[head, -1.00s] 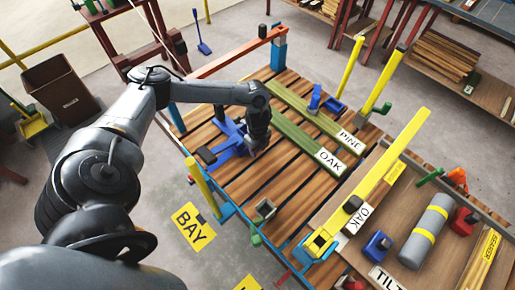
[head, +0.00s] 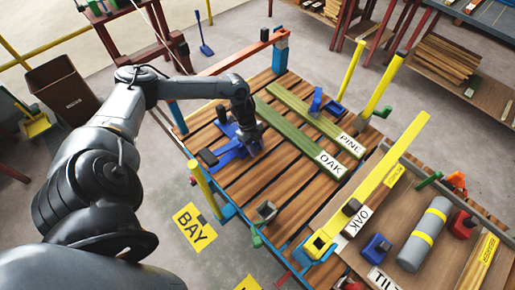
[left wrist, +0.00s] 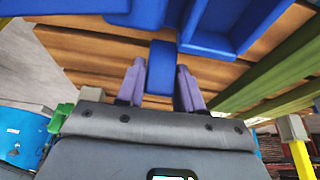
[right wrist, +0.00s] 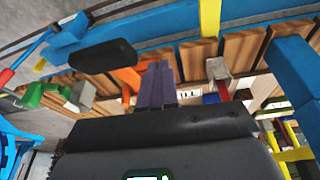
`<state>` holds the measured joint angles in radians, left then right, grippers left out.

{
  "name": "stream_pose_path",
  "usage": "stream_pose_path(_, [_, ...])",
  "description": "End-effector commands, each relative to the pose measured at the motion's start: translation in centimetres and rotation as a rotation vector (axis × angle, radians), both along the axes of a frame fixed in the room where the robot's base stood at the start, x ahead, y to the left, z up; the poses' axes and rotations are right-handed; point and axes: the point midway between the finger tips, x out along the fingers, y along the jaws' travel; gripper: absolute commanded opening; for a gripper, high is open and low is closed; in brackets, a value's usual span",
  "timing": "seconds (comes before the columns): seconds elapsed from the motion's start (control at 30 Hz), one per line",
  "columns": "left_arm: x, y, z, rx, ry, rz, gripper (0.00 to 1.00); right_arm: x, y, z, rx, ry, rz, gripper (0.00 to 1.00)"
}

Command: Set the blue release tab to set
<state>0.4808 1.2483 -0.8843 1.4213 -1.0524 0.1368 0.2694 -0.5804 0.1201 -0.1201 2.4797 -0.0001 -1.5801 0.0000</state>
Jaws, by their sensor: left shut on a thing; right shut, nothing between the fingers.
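A blue fixture (head: 229,153) lies on the slatted wooden deck beside the two green boards. My left gripper (head: 249,150) points down at its right side. In the left wrist view a narrow blue tab (left wrist: 162,63) stands between the two purple fingers of the left gripper (left wrist: 160,85), which is shut on it. More blue fixture walls (left wrist: 218,30) rise just beyond it. Any set marking is not visible. My right gripper (right wrist: 157,85) shows only in the right wrist view, with its fingers together and nothing between them.
Green boards labelled oak (head: 298,131) and pine (head: 318,121) lie to the right of the fixture. A yellow bar (head: 382,181) and a grey cylinder (head: 425,234) are further right. A red rail (head: 238,54) runs along the back. The deck's front middle is mostly bare.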

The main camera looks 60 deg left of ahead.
Motion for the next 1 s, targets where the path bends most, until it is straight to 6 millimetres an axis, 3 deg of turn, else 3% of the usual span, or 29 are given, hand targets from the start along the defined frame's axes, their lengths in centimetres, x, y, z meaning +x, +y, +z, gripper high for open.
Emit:
stream_pose_path(0.4, [-0.2, 1.1, 0.0, -0.218, -0.061, 0.002, 0.06, 0.0, 0.1, -1.2, 0.004, 0.000, -0.003, 0.00])
stream_pose_path(0.97, [-0.3, 1.3, 0.2, -0.259, -0.071, 0.000, 0.06, 0.0, -0.1, -1.4, -0.005, -0.001, 0.003, 0.00])
stream_pose_path(1.0, [-0.3, 1.3, 0.2, -0.259, -0.071, 0.000, 0.38, 0.0, -0.1, -1.4, -0.005, -0.001, 0.004, 0.00])
